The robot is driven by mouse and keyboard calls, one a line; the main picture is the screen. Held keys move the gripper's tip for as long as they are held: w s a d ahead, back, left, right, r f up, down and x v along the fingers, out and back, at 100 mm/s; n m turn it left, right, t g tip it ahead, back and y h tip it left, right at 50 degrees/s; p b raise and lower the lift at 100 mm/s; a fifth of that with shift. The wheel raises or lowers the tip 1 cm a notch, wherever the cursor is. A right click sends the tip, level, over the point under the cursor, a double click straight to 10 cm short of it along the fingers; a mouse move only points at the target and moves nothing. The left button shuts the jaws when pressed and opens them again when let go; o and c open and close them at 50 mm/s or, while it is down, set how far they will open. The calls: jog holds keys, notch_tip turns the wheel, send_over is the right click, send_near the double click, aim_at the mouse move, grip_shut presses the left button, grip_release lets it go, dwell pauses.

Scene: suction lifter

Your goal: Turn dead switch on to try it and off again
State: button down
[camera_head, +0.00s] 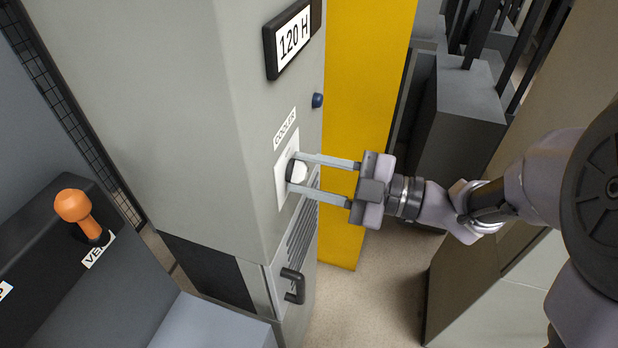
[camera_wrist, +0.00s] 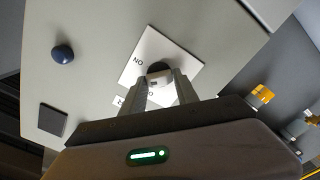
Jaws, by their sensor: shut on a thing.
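A rotary switch knob (camera_head: 300,172), dark with a white part, sits on a white plate (camera_head: 281,178) on the side of a grey cabinet. A label reading COOLER (camera_head: 285,129) is above the plate. My gripper (camera_head: 294,171) comes from the right, its two fingers shut on the knob from either side. In the wrist view the knob (camera_wrist: 159,74) shows between the fingertips. The plate (camera_wrist: 150,48) carries the word ON, upside down there; another marking is partly hidden by the fingers. I cannot tell which marking the knob points to.
A display (camera_head: 291,40) reading 120 H and a blue button (camera_head: 317,100) are above the switch. A black handle (camera_head: 293,285) is below. An orange lever (camera_head: 79,210) stands on a dark console at left. A yellow panel (camera_head: 365,120) stands behind the cabinet.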

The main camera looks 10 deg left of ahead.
jog(key=n+b, duration=0.2)
jog(key=n, duration=0.1)
jog(key=n+b, duration=0.2)
jog(key=shift+f, duration=0.3)
jog(key=shift+n+b, duration=1.45)
jog(key=shift+n, duration=0.35)
jog(key=shift+r, duration=0.1)
jog(key=c, duration=1)
grip_release()
jog(key=shift+o, duration=0.2)
